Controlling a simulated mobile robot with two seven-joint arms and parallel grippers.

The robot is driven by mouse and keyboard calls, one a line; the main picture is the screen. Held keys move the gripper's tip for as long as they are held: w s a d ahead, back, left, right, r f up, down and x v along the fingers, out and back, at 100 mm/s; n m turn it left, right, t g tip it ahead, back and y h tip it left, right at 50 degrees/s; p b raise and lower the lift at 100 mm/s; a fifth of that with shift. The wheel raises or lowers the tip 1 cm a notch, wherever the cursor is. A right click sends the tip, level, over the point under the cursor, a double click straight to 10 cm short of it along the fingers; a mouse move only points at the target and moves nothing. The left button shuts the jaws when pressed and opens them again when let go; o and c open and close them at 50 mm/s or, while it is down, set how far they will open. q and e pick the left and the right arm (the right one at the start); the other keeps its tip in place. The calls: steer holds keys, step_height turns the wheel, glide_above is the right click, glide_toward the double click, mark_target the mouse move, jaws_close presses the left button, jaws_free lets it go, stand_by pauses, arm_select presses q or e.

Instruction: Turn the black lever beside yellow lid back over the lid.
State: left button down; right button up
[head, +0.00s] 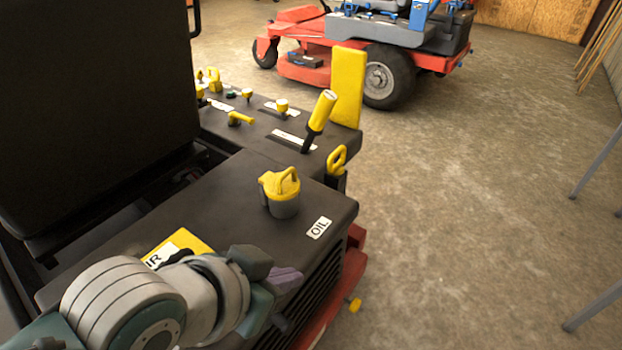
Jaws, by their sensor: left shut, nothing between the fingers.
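A yellow lid (190,240) with a white label reading "IR" at its visible end lies on the dark machine's top, at the lower left of the head view. My left arm hides much of it. A small black piece (178,255) shows at the lid's near edge, against my wrist; it may be the black lever, but I cannot tell which way it lies. My left gripper (286,279), with purplish fingertips, is shut and empty. It appears to the right of the lid, near the machine's front edge. My right gripper is not in view.
A yellow-capped oil filler (281,195) stands on the machine top near an "OIL" label. Behind it are a yellow-handled lever (319,118) and an upright yellow panel (348,87). A black seat (95,110) rises at left. Concrete floor at right is mostly open; a red mower (375,60) stands behind.

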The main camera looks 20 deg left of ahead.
arm_select(q)
steer(key=shift+s+a+f, duration=0.25)
steer(key=shift+s+f, duration=0.3)
steer(key=shift+s, duration=0.1)
steer(key=shift+s+a+f, duration=0.2)
steer(key=shift+s+f, duration=0.3)
steer(key=shift+s, duration=0.15)
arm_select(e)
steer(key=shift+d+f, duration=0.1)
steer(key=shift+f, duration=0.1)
